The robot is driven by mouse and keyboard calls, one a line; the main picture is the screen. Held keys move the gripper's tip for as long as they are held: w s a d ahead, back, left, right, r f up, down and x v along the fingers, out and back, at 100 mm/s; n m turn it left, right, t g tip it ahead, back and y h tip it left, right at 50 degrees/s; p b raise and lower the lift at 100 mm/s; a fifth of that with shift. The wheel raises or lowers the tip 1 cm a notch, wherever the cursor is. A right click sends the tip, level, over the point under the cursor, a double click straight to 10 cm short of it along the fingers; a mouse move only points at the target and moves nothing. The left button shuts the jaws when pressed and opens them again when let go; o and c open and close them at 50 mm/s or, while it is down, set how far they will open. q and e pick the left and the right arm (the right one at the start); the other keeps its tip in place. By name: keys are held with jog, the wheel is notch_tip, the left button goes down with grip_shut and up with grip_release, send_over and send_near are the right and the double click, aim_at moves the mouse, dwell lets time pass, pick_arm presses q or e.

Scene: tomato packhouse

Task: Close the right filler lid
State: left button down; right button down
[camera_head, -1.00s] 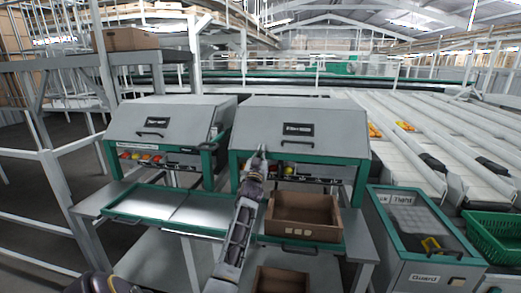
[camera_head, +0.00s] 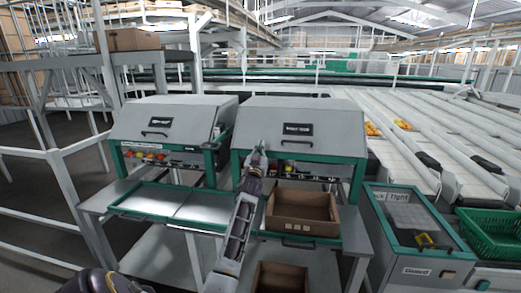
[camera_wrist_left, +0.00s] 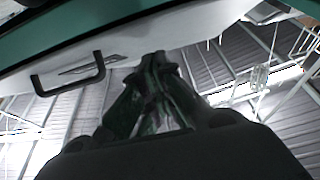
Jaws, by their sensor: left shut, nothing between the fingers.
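The right filler lid (camera_head: 329,124) is a grey sloping hood with a dark label, a black handle and a green lower edge. I cannot tell whether it is fully down. In the left wrist view its pale face, black handle (camera_wrist_left: 68,75) and green edge show at upper left. My left gripper (camera_head: 258,154) is shut and empty, fingers pointing up, in front of the lid's lower left part, left of the handle. In the wrist view the shut fingertips (camera_wrist_left: 158,62) are right of the handle; contact with the lid is unclear. My right gripper is not in view.
The left filler (camera_head: 165,122) stands beside it over a metal tray (camera_head: 174,202). A cardboard box (camera_head: 303,226) is under the right filler, with another below (camera_head: 281,278). A guard cabinet (camera_head: 428,271) and green crate (camera_head: 491,252) stand right; conveyor lanes run behind.

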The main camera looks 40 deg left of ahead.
pick_arm(q)
jog(key=f+v, duration=0.1)
jog(key=v, duration=0.9)
jog(key=shift+w+a+f, duration=0.2)
jog(key=shift+w+f, duration=0.05)
jog(key=shift+f, duration=0.15)
